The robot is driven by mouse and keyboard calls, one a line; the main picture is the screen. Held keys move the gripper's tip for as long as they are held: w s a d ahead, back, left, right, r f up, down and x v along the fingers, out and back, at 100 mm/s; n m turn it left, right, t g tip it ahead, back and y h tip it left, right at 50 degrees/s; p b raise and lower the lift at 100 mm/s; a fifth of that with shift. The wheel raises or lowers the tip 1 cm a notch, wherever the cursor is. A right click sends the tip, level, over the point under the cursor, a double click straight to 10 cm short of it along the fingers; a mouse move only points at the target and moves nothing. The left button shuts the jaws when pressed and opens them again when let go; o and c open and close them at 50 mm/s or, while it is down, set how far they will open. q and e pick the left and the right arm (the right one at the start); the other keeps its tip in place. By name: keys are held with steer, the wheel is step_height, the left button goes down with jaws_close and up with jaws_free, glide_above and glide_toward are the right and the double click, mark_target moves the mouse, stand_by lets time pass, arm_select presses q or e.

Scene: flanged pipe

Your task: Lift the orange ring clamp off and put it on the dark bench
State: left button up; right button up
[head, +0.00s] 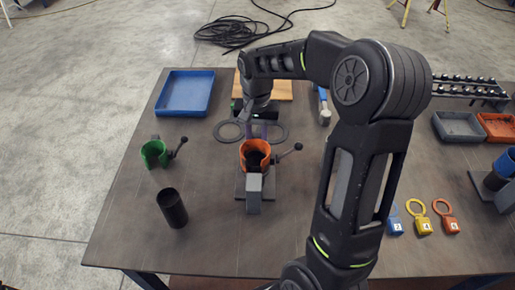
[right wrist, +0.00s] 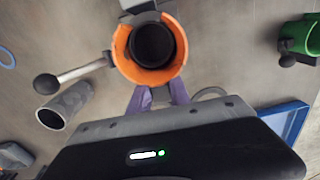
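The orange ring clamp (head: 256,148) sits around a dark upright pipe on a grey stand. Its black lever with a ball end points right in the head view. In the right wrist view the clamp (right wrist: 120,47) encircles the dark pipe opening (right wrist: 153,46), with the lever to the left. My right gripper (right wrist: 160,92) is at the clamp's rim, its two purple fingers apart with a gap between them. In the head view this gripper (head: 258,130) is just behind the clamp. Whether the fingers touch the clamp cannot be told. My left gripper is not in view. The dark bench (head: 130,225) lies underneath.
A green clamp (head: 154,153) and a dark tube (head: 173,208) stand left of the stand (head: 254,193). A blue tray (head: 185,93) is at the back left. Flat rings (head: 229,130) lie behind the clamp. Padlock-like tags (head: 420,219) lie right. Bare bench shows at front left.

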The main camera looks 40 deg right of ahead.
jaws_close()
stand_by(0.7)
steer(key=shift+r, duration=0.1)
step_height(320, 180, up, 6)
steer(key=p, duration=0.4)
step_height(320, 180, up, 3)
steer(key=shift+r, duration=0.45)
stand_by(0.3)
steer(key=shift+r, duration=2.5)
